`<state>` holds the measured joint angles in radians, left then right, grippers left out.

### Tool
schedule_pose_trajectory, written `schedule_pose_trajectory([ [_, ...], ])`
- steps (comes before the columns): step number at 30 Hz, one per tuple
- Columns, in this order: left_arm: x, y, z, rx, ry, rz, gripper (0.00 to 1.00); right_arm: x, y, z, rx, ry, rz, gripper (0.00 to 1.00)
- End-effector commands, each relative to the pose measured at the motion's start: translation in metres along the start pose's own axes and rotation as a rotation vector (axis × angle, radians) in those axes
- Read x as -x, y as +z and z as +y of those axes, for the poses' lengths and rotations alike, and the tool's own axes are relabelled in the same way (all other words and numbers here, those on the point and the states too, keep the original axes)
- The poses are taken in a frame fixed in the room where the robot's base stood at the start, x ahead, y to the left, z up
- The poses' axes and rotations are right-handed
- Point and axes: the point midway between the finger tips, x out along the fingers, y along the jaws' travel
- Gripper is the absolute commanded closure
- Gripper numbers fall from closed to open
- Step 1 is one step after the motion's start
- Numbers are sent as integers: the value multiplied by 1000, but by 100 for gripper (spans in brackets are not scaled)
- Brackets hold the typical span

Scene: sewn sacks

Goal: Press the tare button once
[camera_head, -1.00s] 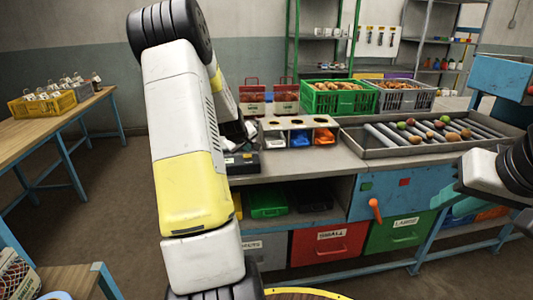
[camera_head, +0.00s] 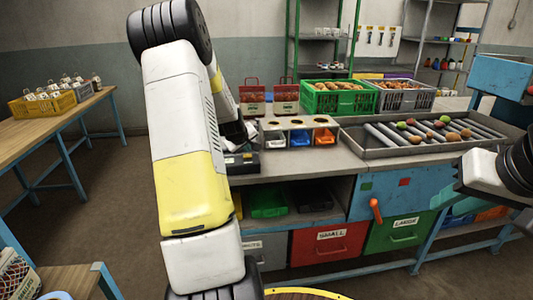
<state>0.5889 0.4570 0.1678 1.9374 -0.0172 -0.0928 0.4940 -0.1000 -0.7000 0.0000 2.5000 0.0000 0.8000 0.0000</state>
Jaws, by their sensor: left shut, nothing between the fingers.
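A dark low device with a small pale label (camera_head: 243,163), which looks like the scale, sits at the left end of the grey workbench. My left arm stands large in front of it and hides its left part. I cannot make out the tare button. My left gripper (camera_head: 236,138) shows only partly behind my arm, as dark and white parts close above the device. It is shut with nothing in it. Whether it touches the device cannot be told. My right arm enters at the right edge, and its gripper does not show.
A rack with three round holes (camera_head: 298,124) stands right of the device, over small coloured bins. A roller tray (camera_head: 380,143) with fruit lies further right. A green crate (camera_head: 338,101) and a grey crate (camera_head: 405,99) stand behind. A wooden table (camera_head: 60,117) is at left.

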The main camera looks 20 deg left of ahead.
Motion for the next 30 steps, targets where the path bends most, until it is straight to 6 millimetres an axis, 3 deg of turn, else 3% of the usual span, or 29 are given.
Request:
schedule_pose_trajectory([
  [30,-8,6,-6,1,0,-1,100,0,0,0,0,0,0,74],
])
